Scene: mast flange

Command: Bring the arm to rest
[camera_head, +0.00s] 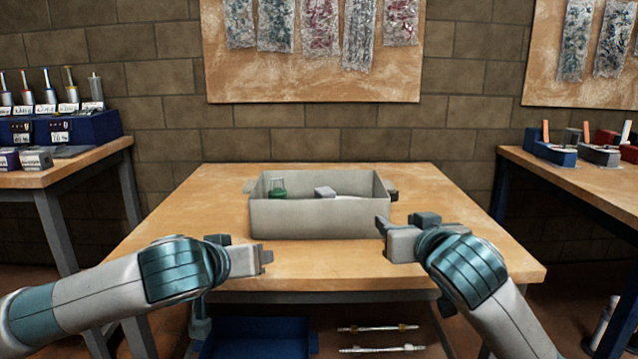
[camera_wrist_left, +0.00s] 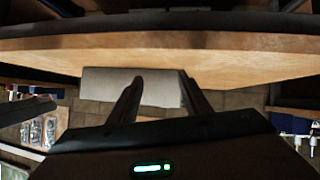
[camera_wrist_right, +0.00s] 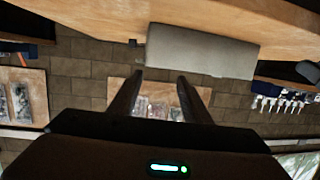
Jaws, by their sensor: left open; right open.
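My left gripper (camera_head: 266,258) is at the near edge of the wooden table, left of the middle, pointing right in the head view. It is open and empty; its two fingers show apart in the left wrist view (camera_wrist_left: 163,88). My right gripper (camera_head: 383,228) is beside the near right corner of a grey bin (camera_head: 318,220), pointing left. Its fingers are apart with nothing between them in the right wrist view (camera_wrist_right: 160,80). I cannot tell whether it touches the bin.
The bin stands on the table (camera_head: 180,215) and holds a green-topped clear item (camera_head: 278,187) and a pale block (camera_head: 325,192). A blue tray (camera_head: 258,338) and two thin rods (camera_head: 378,328) lie below the table. Side benches stand left (camera_head: 60,170) and right (camera_head: 575,175). The tabletop's left is clear.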

